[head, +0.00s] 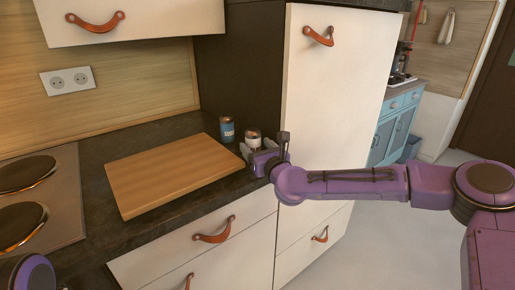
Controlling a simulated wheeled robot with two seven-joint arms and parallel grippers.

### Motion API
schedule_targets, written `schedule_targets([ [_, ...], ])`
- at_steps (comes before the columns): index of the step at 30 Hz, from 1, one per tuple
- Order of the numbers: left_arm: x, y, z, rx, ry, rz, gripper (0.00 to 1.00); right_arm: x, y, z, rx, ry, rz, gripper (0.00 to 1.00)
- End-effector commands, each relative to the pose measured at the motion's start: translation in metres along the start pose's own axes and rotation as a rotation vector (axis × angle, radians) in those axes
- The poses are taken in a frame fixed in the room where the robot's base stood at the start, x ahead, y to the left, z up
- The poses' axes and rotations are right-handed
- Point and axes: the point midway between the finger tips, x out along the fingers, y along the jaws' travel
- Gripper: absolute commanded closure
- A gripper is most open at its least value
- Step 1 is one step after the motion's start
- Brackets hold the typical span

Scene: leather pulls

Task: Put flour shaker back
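Two small shakers stand near the back corner of the dark counter, next to the tall cabinet. One is a blue shaker (227,129) with a dark metal top. The other is a white shaker (253,137) with a brownish metal top, just right of the blue one. I cannot read which of them holds flour. My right gripper (256,149) is at the white shaker, its fingers in front of and beside the lower part, which they hide. Whether they grip it or only surround it is unclear. My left gripper is out of view; a purple part of mine shows at the lower left.
A wooden cutting board (165,175) lies on the counter (95,152) left of the shakers. A hob (40,205) with round plates is at the far left. The tall white cabinet (335,90) stands close to my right gripper. Drawers (200,245) are below.

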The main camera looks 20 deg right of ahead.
Motion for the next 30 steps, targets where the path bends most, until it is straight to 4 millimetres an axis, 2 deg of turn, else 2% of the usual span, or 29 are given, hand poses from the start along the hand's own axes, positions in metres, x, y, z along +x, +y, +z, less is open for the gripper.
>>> schedule_targets([
  [11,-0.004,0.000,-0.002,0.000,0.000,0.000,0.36,-0.003,0.000,0.004,0.000,0.000,0.000,0.25],
  [14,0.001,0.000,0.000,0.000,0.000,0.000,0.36,-0.022,0.000,0.002,0.002,-0.002,0.001,0.25],
  [21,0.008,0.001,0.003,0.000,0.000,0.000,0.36,-0.085,-0.001,0.003,0.004,-0.003,-0.001,0.25],
  [24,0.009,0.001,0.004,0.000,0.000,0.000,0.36,-0.104,-0.001,0.003,0.004,-0.002,-0.002,0.25],
  [30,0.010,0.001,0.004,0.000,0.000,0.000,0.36,-0.120,0.000,0.003,0.000,-0.001,-0.001,0.25],
])
